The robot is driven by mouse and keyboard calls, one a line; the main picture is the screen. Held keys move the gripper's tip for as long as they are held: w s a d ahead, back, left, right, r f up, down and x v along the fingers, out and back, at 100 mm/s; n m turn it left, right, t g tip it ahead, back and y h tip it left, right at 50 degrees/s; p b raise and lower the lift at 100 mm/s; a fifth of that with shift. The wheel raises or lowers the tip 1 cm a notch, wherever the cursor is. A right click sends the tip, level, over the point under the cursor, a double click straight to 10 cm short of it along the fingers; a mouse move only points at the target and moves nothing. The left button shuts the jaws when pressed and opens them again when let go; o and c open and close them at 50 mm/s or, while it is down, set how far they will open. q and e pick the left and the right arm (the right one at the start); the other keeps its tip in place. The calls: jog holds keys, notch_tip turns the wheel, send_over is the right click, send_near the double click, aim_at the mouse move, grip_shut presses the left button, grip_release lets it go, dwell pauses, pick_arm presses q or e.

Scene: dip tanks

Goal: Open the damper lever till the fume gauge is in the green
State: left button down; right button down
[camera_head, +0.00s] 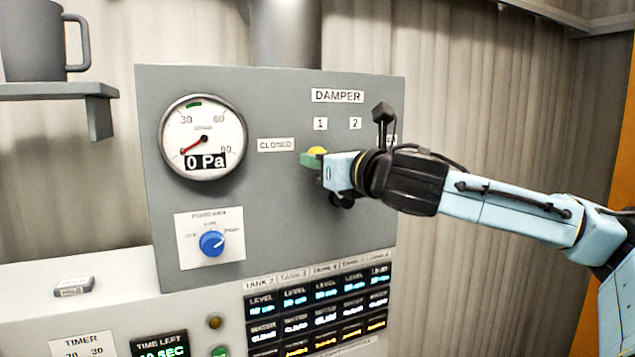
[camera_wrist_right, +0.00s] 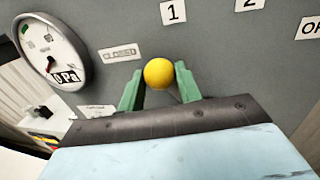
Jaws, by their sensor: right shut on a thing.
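The damper lever's yellow knob (camera_wrist_right: 158,73) sits between the green fingers of my right gripper (camera_wrist_right: 159,88) in the right wrist view. In the head view the knob (camera_head: 317,150) shows just above my right gripper (camera_head: 312,160), which is shut on it. The lever is beside the CLOSED label (camera_head: 276,145), left of and below labels 1 (camera_head: 320,124) and 2 (camera_head: 355,123). The lever's arm is hidden behind my gripper. The fume gauge (camera_head: 202,137) reads 0 Pa, its red needle pointing to the lower left; the green band is at the top. My left gripper is out of view.
A blue selector knob (camera_head: 212,243) is below the gauge. Tank displays (camera_head: 320,307) and a timer (camera_head: 82,343) are on the console below. A grey mug (camera_head: 32,40) stands on a shelf (camera_head: 50,92) at the upper left.

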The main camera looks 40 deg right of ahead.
jog(key=shift+s+d+r+m+t+b, duration=0.15)
jog(key=shift+d+r+m+b, duration=0.1)
jog(key=shift+d+m+b, duration=0.35)
jog(key=shift+s+d+r+m+t+b, duration=0.1)
jog(key=shift+s+d+r+m+b, duration=0.25)
jog(key=shift+m+b, duration=0.4)
jog(key=shift+d+r+m+t+b, duration=0.15)
jog(key=shift+d+m+b, duration=0.4)
jog(key=shift+m+b, duration=0.15)
jog(key=c, duration=1)
grip_release()
